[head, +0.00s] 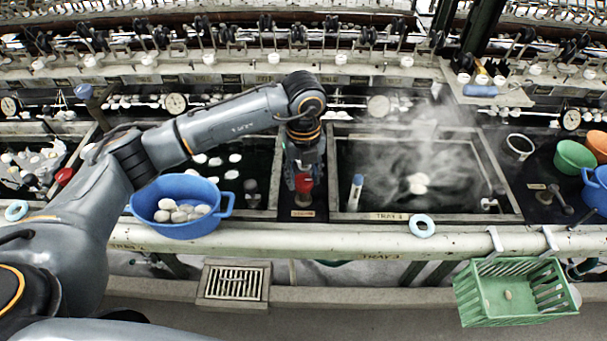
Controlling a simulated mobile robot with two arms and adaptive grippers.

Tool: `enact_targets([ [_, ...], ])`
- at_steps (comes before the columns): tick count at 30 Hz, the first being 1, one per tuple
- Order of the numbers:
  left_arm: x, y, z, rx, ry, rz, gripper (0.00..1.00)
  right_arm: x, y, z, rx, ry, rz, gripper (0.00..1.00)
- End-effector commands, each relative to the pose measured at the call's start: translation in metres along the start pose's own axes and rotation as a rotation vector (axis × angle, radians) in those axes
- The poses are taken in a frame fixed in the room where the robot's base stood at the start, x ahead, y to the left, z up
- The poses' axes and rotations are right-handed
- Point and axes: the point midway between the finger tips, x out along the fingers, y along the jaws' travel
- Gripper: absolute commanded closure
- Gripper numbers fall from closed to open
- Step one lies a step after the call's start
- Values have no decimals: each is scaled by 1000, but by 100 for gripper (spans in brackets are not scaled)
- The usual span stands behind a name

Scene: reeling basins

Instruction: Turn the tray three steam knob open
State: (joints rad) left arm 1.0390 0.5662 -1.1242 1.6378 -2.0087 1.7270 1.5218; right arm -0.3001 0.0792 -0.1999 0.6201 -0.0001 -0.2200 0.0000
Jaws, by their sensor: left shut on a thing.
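My left arm reaches in from the left, and its gripper (303,173) points down over the dark strip between two water basins. It is shut on a red steam knob (303,184), whose top the fingers partly hide. A small label plate lies just in front of the knob. To the right, a basin (338,190) of dark water gives off white steam, with a pale clump floating in it. I cannot tell from this view how far the knob is turned. My right gripper is not in view.
A blue basin (175,228) of cocoons stands on the front ledge at left. A blue-topped stick (355,192) stands right of the knob. A light blue ring (422,226) lies on the front rail. A green crate (515,304) is at lower right. Reeling machinery lines the back.

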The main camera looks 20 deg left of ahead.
Motion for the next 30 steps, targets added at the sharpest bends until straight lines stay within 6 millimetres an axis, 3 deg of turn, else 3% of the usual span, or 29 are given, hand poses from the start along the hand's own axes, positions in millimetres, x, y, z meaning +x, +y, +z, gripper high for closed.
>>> enact_targets([
  [2,-1,0,0,-3,0,-1,90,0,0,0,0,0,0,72],
  [3,-1,0,0,-2,0,-1,50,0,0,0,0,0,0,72],
  [6,0,0,0,-1,0,-1,35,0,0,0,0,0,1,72],
  [17,-5,0,0,1,-1,-2,35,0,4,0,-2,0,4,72],
  [20,-17,-1,0,1,-1,-3,35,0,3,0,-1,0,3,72],
  [30,-88,-1,1,1,-3,-4,35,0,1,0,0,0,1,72],
])
